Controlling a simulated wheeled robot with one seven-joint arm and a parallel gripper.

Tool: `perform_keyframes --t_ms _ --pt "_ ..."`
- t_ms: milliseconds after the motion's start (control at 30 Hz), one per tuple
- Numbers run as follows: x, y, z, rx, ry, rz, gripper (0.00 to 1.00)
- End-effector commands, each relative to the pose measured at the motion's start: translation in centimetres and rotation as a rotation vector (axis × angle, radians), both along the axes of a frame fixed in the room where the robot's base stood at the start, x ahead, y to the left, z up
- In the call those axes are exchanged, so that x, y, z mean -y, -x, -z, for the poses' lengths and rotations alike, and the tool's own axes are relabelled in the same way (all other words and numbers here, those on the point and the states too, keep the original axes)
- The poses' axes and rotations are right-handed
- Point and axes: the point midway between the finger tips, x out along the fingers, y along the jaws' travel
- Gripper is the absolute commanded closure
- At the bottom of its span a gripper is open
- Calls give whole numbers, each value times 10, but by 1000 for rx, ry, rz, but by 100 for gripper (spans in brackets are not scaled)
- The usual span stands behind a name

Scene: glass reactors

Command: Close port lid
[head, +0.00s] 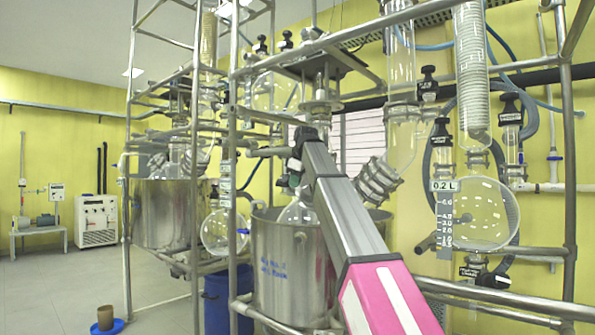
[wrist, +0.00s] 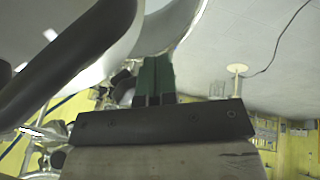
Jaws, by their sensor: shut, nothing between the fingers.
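My gripper (head: 290,178) is at the far end of my arm, beside the glass reactor vessel (head: 298,212) that sits in the near steel pot (head: 275,262). In the wrist view, its two green fingers (wrist: 156,70) are together with nothing between them. Pale, curved glass or metal fills the upper left of the wrist view, close to the fingertips. I cannot make out the port lid for certain in either view. My arm covers part of the vessel's top in the head view. I cannot tell whether the fingers touch anything.
Metal frame poles (head: 232,150) surround the reactor. A round glass receiver (head: 478,213) hangs at the right. A dark curved shape (wrist: 70,75) crosses the wrist view's left side. A second steel pot (head: 165,215) stands behind left. Grey floor is open at the left.

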Motion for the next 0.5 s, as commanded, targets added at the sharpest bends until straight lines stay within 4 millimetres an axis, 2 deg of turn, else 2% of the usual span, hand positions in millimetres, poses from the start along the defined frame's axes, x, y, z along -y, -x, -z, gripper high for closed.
perform_keyframes --t_ms 33,200,500 --pt "2 -8 4 -1 0 2 100" --pt "5 -21 16 1 0 1 100" --pt "6 -26 20 1 0 0 100"
